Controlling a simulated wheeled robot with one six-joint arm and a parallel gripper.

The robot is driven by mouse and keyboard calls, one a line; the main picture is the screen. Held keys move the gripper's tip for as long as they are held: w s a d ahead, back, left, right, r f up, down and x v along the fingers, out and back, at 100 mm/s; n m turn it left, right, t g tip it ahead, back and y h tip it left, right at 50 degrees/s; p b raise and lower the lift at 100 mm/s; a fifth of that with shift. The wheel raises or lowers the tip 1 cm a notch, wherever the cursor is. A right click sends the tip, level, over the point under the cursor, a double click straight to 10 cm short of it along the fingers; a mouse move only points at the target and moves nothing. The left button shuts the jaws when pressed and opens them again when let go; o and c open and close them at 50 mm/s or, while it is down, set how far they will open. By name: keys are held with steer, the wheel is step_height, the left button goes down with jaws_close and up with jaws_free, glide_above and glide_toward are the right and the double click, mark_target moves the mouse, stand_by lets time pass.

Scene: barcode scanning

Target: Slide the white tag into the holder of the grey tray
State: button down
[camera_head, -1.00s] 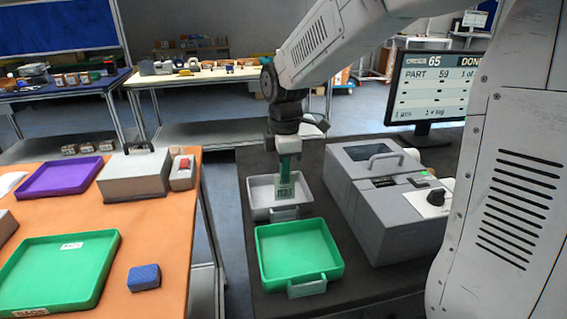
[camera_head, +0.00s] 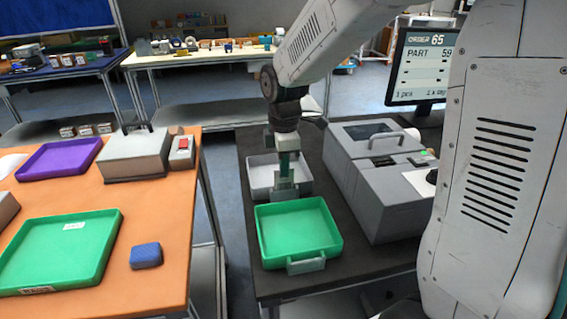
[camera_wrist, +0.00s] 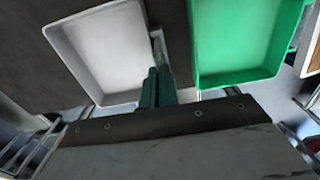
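The grey tray (camera_head: 262,172) stands on the dark table behind the green tray; it fills the upper left of the wrist view (camera_wrist: 105,50). My gripper (camera_head: 286,180) is over the tray's near wall, fingers pointing down. In the wrist view its green fingers (camera_wrist: 157,88) are close together beside the tray's right wall, at a pale upright strip (camera_wrist: 158,45) that looks like the holder. A greyish plate (camera_head: 284,190) shows below the fingers and seems to be the white tag, its face not readable now. Whether it is inside the holder cannot be told.
The green tray (camera_head: 262,235) is close in front of the grey one, with a narrow gap. A grey machine (camera_head: 375,185) stands close on the right, a monitor (camera_head: 420,65) behind it. An orange table (camera_head: 190,215) with trays is on the left.

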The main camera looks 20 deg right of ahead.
steer(key=c, duration=1.6)
jaws_free()
steer(key=shift+r, duration=0.15)
step_height(320, 180, up, 8)
steer(key=shift+f, duration=0.2)
